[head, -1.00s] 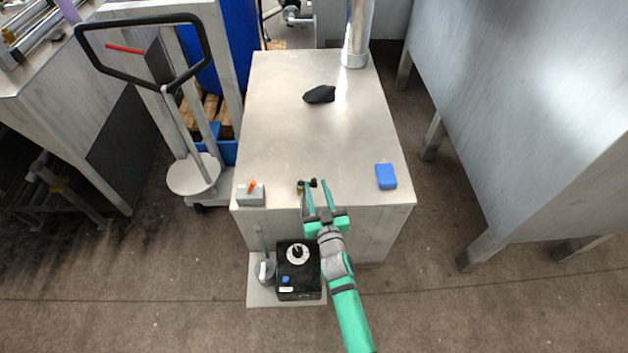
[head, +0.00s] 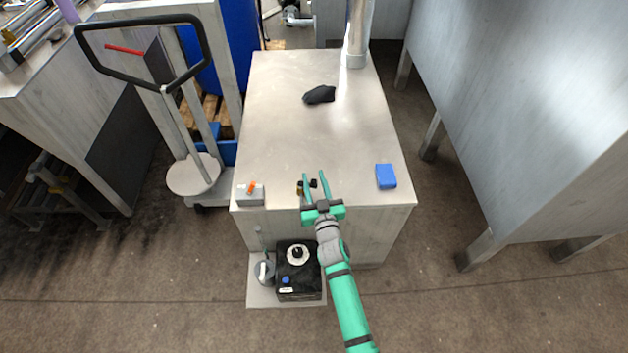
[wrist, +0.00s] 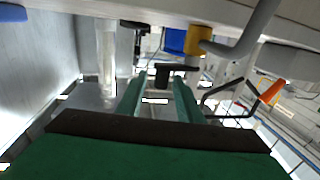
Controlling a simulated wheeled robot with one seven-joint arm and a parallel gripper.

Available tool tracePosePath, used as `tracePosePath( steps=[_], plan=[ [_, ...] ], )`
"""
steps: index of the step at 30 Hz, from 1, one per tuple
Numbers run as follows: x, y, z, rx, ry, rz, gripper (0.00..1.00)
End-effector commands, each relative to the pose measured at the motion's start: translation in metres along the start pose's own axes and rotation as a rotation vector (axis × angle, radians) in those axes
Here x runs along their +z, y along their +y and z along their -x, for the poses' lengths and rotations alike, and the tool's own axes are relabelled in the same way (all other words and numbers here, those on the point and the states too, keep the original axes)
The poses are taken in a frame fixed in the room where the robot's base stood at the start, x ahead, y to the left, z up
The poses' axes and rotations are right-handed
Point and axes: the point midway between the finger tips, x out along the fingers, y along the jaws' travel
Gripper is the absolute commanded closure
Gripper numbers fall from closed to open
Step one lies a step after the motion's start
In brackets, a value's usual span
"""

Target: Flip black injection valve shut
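The black valve handle (head: 313,183) is a small dark piece at the near edge of the metal table, beside a brass-coloured fitting (head: 300,190). In the wrist view, a black T-shaped handle (wrist: 177,68) appears just beyond the fingertips, nearer the right finger, with the brass fitting (wrist: 199,40) above it. My gripper (head: 315,177) is open, with its two green fingers apart and pointing over the near table edge around the valve area. In the wrist view my gripper (wrist: 158,90) shows nothing clamped between the fingers. Contact with the handle cannot be told.
A grey box with an orange lever (head: 252,187) stands left on the table (head: 300,140). A blue block (head: 386,176) lies right, a dark cloth-like lump (head: 320,94) farther back. A black device with a white dial (head: 297,254) stands below the near edge. The table's middle is clear.

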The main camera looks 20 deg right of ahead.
Motion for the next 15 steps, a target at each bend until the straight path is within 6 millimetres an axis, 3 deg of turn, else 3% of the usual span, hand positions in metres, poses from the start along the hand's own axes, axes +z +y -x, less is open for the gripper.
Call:
tracePosePath(
  steps=[2, 6, 15],
  plan=[
    [0.0, -0.0001, 0.0, 0.0, 0.0, 0.0, 0.69],
    [0.0, -0.0002, 0.0001, 0.0, 0.0, 0.0, 1.0],
    [0.0019, -0.0003, 0.0001, -0.027, -0.002, 0.002, 1.0]
  ],
)
